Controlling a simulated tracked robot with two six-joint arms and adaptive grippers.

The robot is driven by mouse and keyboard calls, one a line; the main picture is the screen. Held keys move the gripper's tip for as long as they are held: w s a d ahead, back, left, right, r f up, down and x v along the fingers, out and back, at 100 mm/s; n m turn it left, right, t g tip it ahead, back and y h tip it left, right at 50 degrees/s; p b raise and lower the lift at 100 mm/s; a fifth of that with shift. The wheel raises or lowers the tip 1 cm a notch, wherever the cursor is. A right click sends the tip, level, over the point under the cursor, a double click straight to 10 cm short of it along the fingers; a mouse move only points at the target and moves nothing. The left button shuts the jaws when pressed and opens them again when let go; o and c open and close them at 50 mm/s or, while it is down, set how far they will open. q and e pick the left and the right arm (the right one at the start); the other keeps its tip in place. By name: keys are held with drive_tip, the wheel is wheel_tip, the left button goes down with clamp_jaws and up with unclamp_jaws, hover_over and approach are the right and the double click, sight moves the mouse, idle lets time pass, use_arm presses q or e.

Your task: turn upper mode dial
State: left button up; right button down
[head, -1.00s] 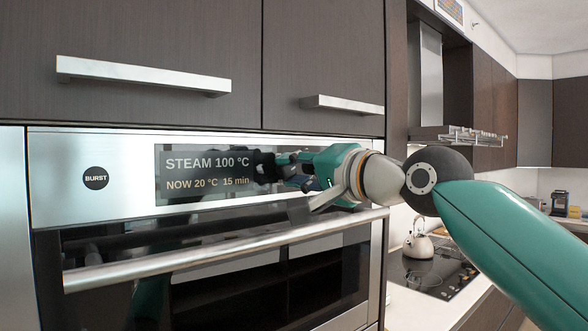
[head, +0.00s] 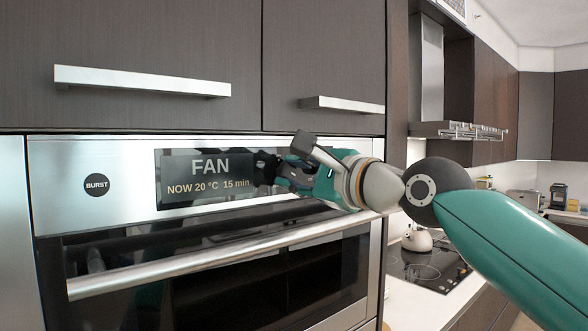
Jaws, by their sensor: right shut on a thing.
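The upper oven's control panel (head: 125,165) carries a display (head: 210,176) that reads "FAN" with "NOW 20 °C 15 min" below. My right gripper (head: 266,167) is at the right end of the display, in front of the panel, its fingers closed on a part there. That part, where the upper mode dial would be, is hidden behind the fingers. My left gripper is not in view.
The oven's long handle bar (head: 200,262) runs below the panel. Cabinet handles (head: 143,80) stick out above. A kettle (head: 417,240) stands on the hob at right.

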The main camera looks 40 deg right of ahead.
drive_tip(key=m+p, duration=0.1)
drive_tip(key=m, duration=0.1)
drive_tip(key=shift+f+m, duration=0.2)
drive_tip(key=shift+m, duration=0.2)
drive_tip(key=m+p, duration=0.2)
drive_tip(key=shift+m, duration=0.4)
drive_tip(key=m+p, duration=0.3)
drive_tip(key=m, duration=0.1)
drive_tip(key=shift+a, duration=0.1)
drive_tip(key=shift+f+m+p, duration=0.15)
drive_tip(key=shift+m+p, duration=0.9)
drive_tip(key=shift+m, duration=0.25)
drive_tip(key=shift+a+f, duration=0.1)
drive_tip(key=c, duration=1)
unclamp_jaws()
drive_tip(key=shift+o, duration=0.4)
drive_tip(key=shift+r, duration=0.2)
drive_tip(key=shift+s, duration=0.1)
